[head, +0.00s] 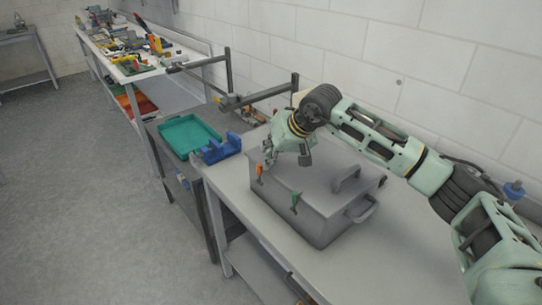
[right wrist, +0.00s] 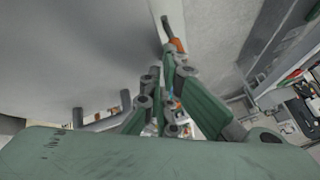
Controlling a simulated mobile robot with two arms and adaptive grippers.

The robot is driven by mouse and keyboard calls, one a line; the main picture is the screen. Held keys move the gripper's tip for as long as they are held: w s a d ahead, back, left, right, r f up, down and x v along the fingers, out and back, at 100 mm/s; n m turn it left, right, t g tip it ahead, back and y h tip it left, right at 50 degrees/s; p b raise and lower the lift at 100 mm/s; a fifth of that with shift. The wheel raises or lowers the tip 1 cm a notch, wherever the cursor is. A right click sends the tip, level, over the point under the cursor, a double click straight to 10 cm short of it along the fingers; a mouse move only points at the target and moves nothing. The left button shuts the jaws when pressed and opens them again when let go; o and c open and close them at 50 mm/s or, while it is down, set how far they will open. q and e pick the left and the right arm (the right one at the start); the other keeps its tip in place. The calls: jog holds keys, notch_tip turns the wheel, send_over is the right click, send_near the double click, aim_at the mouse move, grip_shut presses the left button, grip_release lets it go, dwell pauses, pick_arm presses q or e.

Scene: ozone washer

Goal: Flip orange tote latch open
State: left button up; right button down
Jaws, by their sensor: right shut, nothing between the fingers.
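A grey tote (head: 318,222) with a grey lid and a handle on top stands on the bench. On its front side are an orange latch (head: 260,173) near the left corner and a green latch (head: 295,202) further right. My right gripper (head: 269,153) is shut and empty, just above the orange latch, at the lid's left end. I cannot tell whether it touches the latch. In the right wrist view, the shut green fingers (right wrist: 168,100) point toward a small orange piece (right wrist: 179,45), which seems to be the orange latch. My left gripper is not in view.
The tote stands on a light bench (head: 400,240) against a white block wall. Left of it are a blue holder (head: 222,150) and a teal tray (head: 190,135) on another table. A cluttered bench (head: 125,50) is farther back. The floor at left is clear.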

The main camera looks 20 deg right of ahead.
jog(key=shift+s+a+r+h+b, duration=0.1)
jog(key=shift+a+h+b, duration=0.2)
jog(key=shift+a+b, duration=0.1)
jog(key=a+h+b, duration=0.1)
jog(key=a+n+t+h+b, duration=0.1)
jog(key=shift+s+b, duration=0.35)
jog(key=a+b, duration=0.1)
jog(key=b, duration=0.1)
jog(key=s+a+h+b, duration=0.1)
jog(key=a+b, duration=0.1)
jog(key=shift+s+a, duration=0.1)
jog(key=shift+a, duration=0.05)
jog(key=shift+w+d+f+b, duration=0.25)
jog(key=shift+d+f+b, duration=0.15)
jog(key=shift+d, duration=0.4)
